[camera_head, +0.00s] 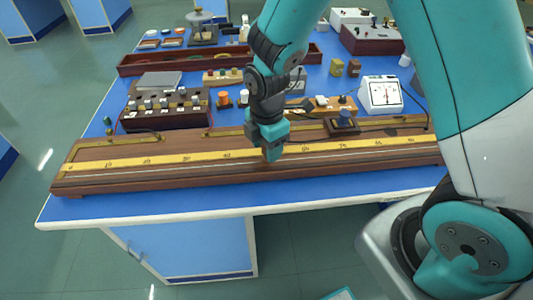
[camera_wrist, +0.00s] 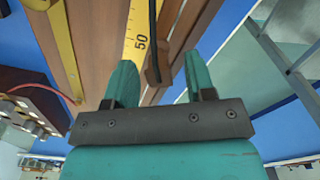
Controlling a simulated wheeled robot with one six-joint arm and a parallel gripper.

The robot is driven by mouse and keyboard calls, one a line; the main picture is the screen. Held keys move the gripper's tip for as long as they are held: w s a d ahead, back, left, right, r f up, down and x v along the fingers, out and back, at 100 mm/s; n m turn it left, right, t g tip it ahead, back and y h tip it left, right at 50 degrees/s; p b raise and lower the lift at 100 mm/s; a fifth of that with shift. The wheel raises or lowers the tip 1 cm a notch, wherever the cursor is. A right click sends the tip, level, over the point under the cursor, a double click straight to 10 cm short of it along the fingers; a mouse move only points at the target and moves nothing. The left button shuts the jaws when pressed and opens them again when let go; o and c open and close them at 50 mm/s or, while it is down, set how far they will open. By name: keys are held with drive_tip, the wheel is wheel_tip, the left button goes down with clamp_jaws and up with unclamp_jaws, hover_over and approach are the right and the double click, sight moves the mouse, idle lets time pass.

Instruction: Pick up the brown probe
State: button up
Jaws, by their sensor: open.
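The brown probe (camera_wrist: 158,67) shows in the wrist view as a small brown piece with a thin black rod, beside the "50" mark of the yellow scale. It lies between the lines of my two fingers, just beyond their tips. My gripper (camera_wrist: 163,78) is open, with its teal fingers apart and nothing clasped. In the head view my gripper (camera_head: 272,153) points down over the middle of the long wooden scale board (camera_head: 130,178). There the probe is hidden, or too small to make out, behind my fingers.
A brown block with a dark blue knob (camera_head: 343,122) stands on the board to the right of my gripper. Behind are a dark resistance box (camera_head: 165,112), a white meter (camera_head: 381,94) and a long brown tray (camera_head: 140,64). The blue table's front edge is clear.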

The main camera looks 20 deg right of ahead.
drive_tip(key=shift+f, duration=0.75)
clamp_jaws()
drive_tip(key=shift+r, duration=0.1)
wheel_tip(320, 180, up, 19)
drive_tip(key=f+b, duration=0.1)
drive_tip(key=f, duration=0.5)
drive_tip(key=f+b, duration=0.2)
drive_tip(key=f, duration=0.4)
drive_tip(key=f+b, duration=0.1)
drive_tip(key=f, duration=0.5)
drive_tip(key=shift+s+a+f, duration=0.1)
drive_tip(key=shift+s+f, duration=0.1)
drive_tip(key=shift+s, duration=0.05)
